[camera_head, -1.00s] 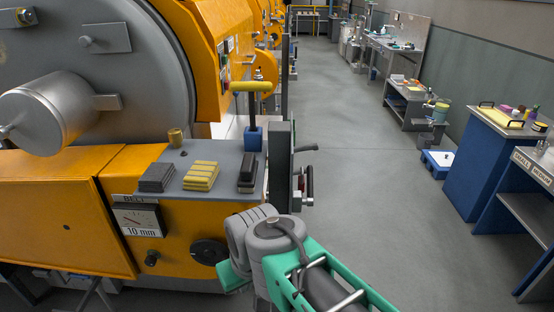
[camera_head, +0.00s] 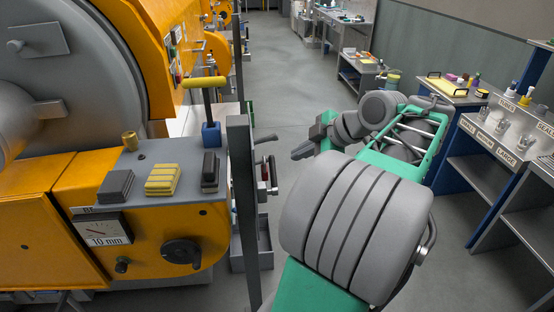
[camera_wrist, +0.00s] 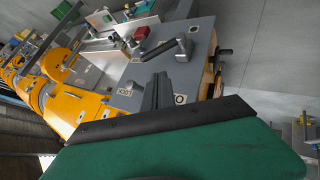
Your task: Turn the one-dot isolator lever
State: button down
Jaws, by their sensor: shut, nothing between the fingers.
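In the wrist view a grey panel (camera_wrist: 207,37) carries a lever with a dark handle (camera_wrist: 160,49) and a grey block at its end. A second lever with a red block (camera_wrist: 141,33) sits farther left. A small pale plate with a dark round mark (camera_wrist: 180,99) lies near my fingers; another plate (camera_wrist: 126,91) has marks too small to count. I cannot tell which lever is the one-dot one. In the head view a red-handled lever (camera_head: 265,172) shows on the machine's right side. My gripper (camera_head: 296,154) is shut and empty, apart from the levers; it also shows in the wrist view (camera_wrist: 157,78).
A dark upright post (camera_head: 240,200) stands between my arm and the orange machine (camera_head: 190,225). A yellow T-handle (camera_head: 205,83) rises from the machine's top. Workbenches (camera_head: 500,140) stand at the right. The aisle floor beyond is clear.

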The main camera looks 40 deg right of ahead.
jog(key=r+n, duration=0.2)
jog(key=n+b, duration=0.1)
jog(key=b, duration=0.3)
send_over(273, 175)
jog(key=shift+t+y, duration=0.3)
jog(key=shift+y, duration=0.1)
jog(key=f, duration=0.8)
jog(key=shift+s+d+f, duration=0.35)
jog(key=shift+s, duration=0.05)
jog(key=shift+w+d+f, duration=0.2)
jog(key=shift+f, duration=0.2)
jog(key=shift+w+p, duration=0.1)
jog(key=shift+p, duration=0.45)
